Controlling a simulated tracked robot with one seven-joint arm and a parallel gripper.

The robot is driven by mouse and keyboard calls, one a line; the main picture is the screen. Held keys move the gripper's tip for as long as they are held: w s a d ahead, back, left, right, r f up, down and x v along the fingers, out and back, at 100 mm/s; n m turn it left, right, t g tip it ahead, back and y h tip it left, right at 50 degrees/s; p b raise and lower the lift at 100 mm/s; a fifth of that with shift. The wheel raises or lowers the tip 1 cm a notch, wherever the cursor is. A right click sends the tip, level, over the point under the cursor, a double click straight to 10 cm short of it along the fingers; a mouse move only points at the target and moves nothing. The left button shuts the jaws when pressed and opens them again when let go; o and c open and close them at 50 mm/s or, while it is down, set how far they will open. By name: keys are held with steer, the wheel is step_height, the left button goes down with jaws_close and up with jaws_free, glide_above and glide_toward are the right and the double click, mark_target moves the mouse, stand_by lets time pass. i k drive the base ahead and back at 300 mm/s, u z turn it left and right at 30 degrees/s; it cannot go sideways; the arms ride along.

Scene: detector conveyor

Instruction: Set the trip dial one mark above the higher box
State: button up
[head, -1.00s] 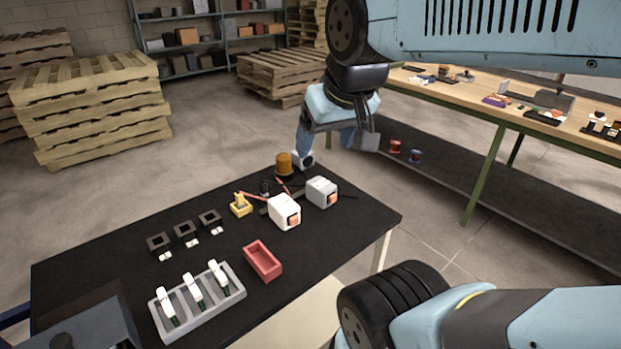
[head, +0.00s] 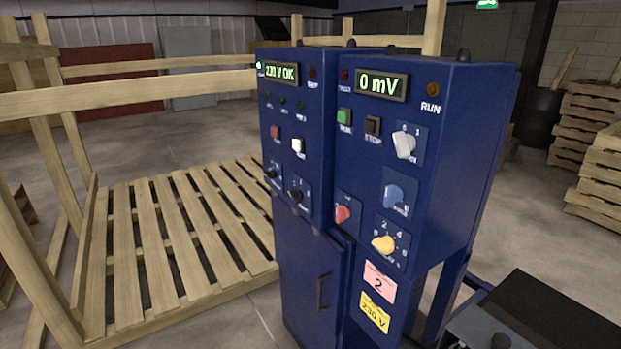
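A blue control cabinet (head: 478,130) stands in the middle of the head view. Its right section carries a yellow knob (head: 383,244) on a numbered scale; 2 and 4 are legible, but the caption is too small to read, so I cannot confirm it is the trip dial. A blue knob (head: 393,196), a white knob (head: 404,144) and a red knob (head: 342,214) are nearby. The display (head: 381,85) above reads 0 mV. No boxes that I can identify as the task's boxes are in view. My gripper is not in view.
The left section's display (head: 281,73) reads 220 or 230 V OK. A pink card (head: 378,283) shows 2, above a yellow 230 V label (head: 374,312). A wooden frame with slats (head: 150,235) stands left. A black tabletop (head: 540,310) is at lower right.

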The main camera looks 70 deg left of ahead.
mark_target(272, 173)
steer(key=u, duration=0.65)
steer(key=k, duration=0.7)
steer(key=u, duration=0.8)
steer(key=k, duration=0.6)
steer(key=u, duration=1)
steer(key=i, duration=0.75)
steer(key=u, duration=0.55)
steer(key=i, duration=1.1)
steer(key=z, duration=0.65)
steer(key=i, duration=0.65)
steer(key=z, duration=0.55)
steer(key=k, duration=0.8)
steer(key=z, duration=0.45)
steer(key=i, duration=0.15)
steer(key=u, duration=0.25)
